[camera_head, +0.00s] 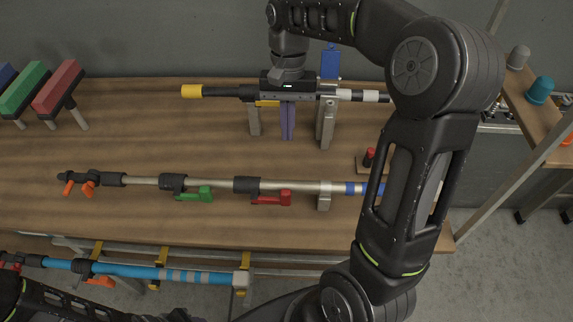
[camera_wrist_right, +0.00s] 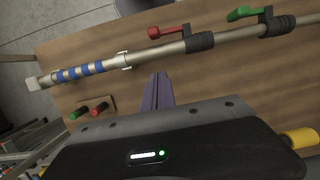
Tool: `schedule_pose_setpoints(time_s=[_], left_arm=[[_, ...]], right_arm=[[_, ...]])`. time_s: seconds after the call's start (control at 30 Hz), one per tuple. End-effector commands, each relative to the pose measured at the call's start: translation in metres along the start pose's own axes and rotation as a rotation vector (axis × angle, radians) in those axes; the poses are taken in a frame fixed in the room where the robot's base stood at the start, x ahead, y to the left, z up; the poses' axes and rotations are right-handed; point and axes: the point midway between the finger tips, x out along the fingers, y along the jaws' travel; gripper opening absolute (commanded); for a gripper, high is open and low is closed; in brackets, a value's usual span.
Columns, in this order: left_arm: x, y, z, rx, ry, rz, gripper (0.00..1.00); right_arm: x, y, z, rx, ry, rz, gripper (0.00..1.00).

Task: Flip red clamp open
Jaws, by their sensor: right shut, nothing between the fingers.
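The red clamp (camera_head: 271,199) sits on a black collar on the silver pole (camera_head: 225,185) lying across the middle of the bench. Its red lever lies beside the pole, nearly along it; it also shows in the right wrist view (camera_wrist_right: 170,31). My right gripper (camera_head: 288,136) has purple fingers pressed together and empty. It points down behind the pole, apart from the red clamp; its fingers also show in the right wrist view (camera_wrist_right: 158,78). My left gripper is not in view.
A green clamp (camera_head: 197,194) sits left of the red one on the same pole. A yellow-ended pole (camera_head: 192,91) lies on stands (camera_head: 326,124) around my right gripper. A blue pole (camera_head: 130,270) lies along the front. Small red and green pegs (camera_wrist_right: 98,109) stand nearby.

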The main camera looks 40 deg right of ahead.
Motion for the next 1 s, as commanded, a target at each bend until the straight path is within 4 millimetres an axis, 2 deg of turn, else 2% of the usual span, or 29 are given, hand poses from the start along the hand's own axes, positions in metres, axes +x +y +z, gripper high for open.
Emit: schedule_pose_setpoints(time_s=[0.27,0.5,0.57,0.73,0.9,1.0], left_arm=[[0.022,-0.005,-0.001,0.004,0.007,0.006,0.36],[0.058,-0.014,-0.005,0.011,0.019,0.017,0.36],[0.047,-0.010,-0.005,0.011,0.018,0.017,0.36],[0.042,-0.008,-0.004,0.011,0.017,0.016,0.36],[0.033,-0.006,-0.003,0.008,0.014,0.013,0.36],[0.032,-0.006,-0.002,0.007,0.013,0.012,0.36]], right_arm=[[0.022,0.000,-0.001,0.001,0.000,0.000,0.00],[0.061,0.000,-0.002,0.001,0.000,0.000,0.00],[0.065,0.001,0.001,0.001,-0.005,0.002,0.00],[0.099,0.001,0.002,0.001,-0.005,0.002,0.00],[0.103,0.001,0.026,-0.001,-0.001,0.001,0.00],[0.106,0.000,0.034,0.000,0.001,0.000,0.00]])
